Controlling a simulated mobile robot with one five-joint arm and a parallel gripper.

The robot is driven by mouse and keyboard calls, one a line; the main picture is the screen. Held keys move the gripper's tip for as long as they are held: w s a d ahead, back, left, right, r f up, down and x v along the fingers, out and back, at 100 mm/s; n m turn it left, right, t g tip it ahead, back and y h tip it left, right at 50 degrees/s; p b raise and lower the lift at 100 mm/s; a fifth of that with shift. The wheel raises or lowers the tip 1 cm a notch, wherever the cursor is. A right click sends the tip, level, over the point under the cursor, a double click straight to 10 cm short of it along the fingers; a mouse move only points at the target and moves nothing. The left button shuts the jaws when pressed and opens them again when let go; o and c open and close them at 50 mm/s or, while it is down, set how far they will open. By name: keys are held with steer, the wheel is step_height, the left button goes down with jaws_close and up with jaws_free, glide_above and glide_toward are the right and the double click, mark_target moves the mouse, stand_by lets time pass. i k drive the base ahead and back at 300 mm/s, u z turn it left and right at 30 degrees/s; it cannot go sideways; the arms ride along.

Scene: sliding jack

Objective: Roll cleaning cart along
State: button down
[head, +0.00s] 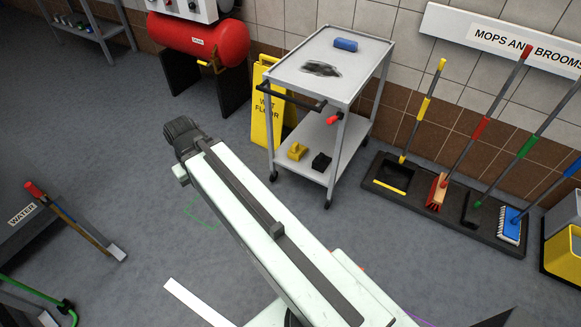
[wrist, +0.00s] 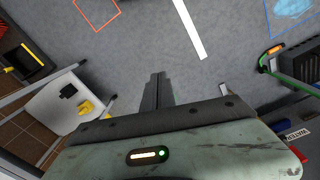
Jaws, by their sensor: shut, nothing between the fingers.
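The cleaning cart (head: 331,61) is a grey two-shelf trolley on castors, standing upright near the tiled wall. Its black push handle (head: 288,96) sticks out on the left side, and a red grip (head: 334,118) sits by the near post. A blue item and a dark smear are on the top shelf; yellow and black items are on the lower one. The wrist view shows its pale lower shelf (wrist: 53,112) at the left. My gripper (wrist: 157,76) is shut and empty over bare floor, apart from the cart. In the head view my arm's dark end (head: 183,138) is left of the cart.
A yellow wet-floor sign (head: 262,110) stands close behind the cart's left side. A red tank (head: 198,40) is at the back. A rack of brooms (head: 440,205) lies right of the cart. A water station (head: 35,222) is at left. Grey floor between is clear.

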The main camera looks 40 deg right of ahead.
mark_target(324, 71)
steer(key=u, duration=1.95)
steer(key=k, duration=0.8)
steer(key=z, duration=0.85)
steer(key=i, duration=1)
